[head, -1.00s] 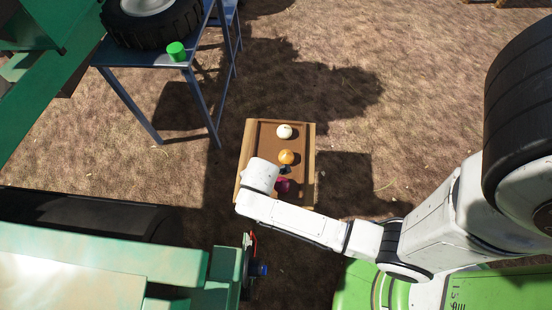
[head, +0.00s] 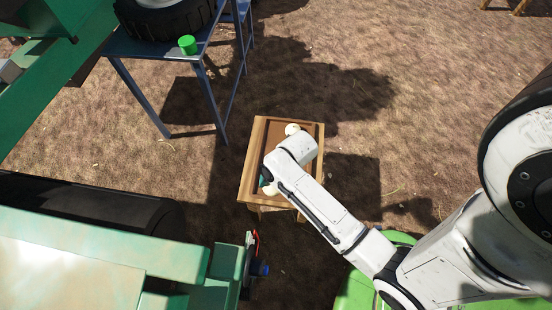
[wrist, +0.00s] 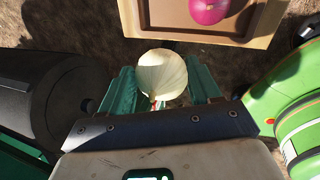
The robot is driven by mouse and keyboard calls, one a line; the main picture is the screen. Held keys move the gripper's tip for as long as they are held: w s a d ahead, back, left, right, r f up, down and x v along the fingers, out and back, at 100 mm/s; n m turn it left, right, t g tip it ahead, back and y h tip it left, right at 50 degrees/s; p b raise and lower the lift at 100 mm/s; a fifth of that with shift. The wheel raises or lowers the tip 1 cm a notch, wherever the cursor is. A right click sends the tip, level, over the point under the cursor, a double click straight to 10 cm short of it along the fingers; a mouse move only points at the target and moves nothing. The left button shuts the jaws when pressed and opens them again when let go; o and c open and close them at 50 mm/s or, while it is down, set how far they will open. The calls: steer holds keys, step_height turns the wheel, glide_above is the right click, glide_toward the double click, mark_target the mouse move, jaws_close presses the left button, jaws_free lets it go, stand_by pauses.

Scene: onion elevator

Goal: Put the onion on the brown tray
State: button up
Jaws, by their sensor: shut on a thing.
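My gripper (wrist: 162,88) is shut on a pale white onion (wrist: 163,72), which sits between its green fingers. In the head view a small pale part of this onion (head: 269,190) shows at the tray's left front side, below my wrist. The brown tray (head: 254,155) is a shallow wooden box with a raised rim. In the wrist view its near rim (wrist: 190,36) lies just beyond the held onion; the ground shows around the onion. A magenta onion (wrist: 208,9) lies in the tray. Another white onion (head: 292,129) is at the tray's far end. My arm hides much of the tray.
A blue metal table (head: 150,48) with a large tyre (head: 165,20) and a green cup (head: 188,45) stands at the back left. Green machinery (head: 110,235) fills the lower left. Open dirt ground lies right of and behind the tray.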

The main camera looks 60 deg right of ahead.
steer(key=w+d+f+b, duration=0.1)
steer(key=w+d+f, duration=0.1)
steer(key=d, duration=0.1)
steer(key=w+d+f, duration=0.2)
steer(key=d+f, duration=0.1)
steer(key=w+d+f+b, duration=0.1)
steer(key=w+d+f, duration=0.1)
steer(key=d+f, duration=0.1)
steer(key=shift+w+f+b, duration=0.25)
steer(key=shift+b, duration=0.05)
steer(key=shift+d+f+b, duration=0.2)
steer(key=shift+f+b, duration=0.25)
steer(key=shift+f, duration=1.25)
steer(key=shift+f, duration=0.15)
steer(key=o, duration=1.1)
